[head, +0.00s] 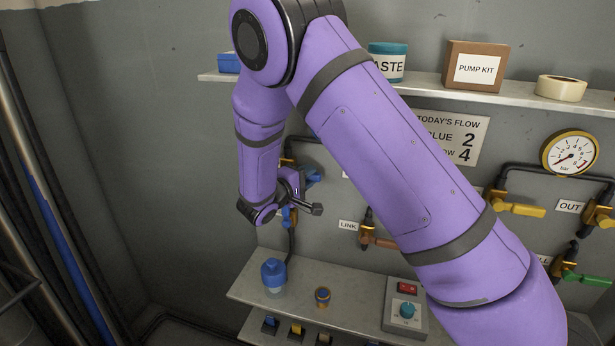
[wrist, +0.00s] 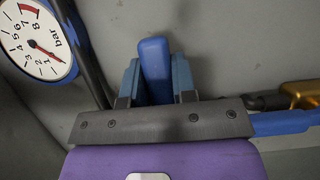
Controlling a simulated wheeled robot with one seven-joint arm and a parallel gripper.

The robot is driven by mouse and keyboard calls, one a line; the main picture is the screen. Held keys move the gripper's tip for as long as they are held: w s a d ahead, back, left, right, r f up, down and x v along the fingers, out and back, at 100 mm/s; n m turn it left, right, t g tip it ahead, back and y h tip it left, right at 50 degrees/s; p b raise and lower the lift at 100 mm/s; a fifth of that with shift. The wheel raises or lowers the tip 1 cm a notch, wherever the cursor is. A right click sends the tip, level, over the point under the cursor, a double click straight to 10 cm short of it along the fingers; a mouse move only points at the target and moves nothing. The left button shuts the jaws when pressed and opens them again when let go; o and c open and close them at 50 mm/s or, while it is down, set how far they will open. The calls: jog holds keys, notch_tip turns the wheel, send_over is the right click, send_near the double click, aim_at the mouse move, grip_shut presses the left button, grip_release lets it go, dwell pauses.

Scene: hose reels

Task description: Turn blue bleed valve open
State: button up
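In the wrist view a blue lever (wrist: 154,68) stands between the two blue-grey fingers of my gripper (wrist: 156,82). The fingers lie close on both its sides with no clear gap, so my gripper looks shut on it. A second blue handle (wrist: 285,122) with a brass body (wrist: 303,92) is at the right of that view. In the head view my gripper (head: 301,192) is at the wall, left of centre. A blue handle (head: 314,175) shows just past it, and a blue part (head: 288,217) just below. My arm hides much there; no bleed label is readable.
A gauge (wrist: 37,42) with a dark pipe is left in the wrist view. In the head view a lower shelf (head: 335,285) holds a blue-topped bottle (head: 273,274) and a switch box (head: 405,308). The LINK valve (head: 378,241) and yellow handle (head: 522,210) are farther right.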

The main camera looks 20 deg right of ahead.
grip_shut()
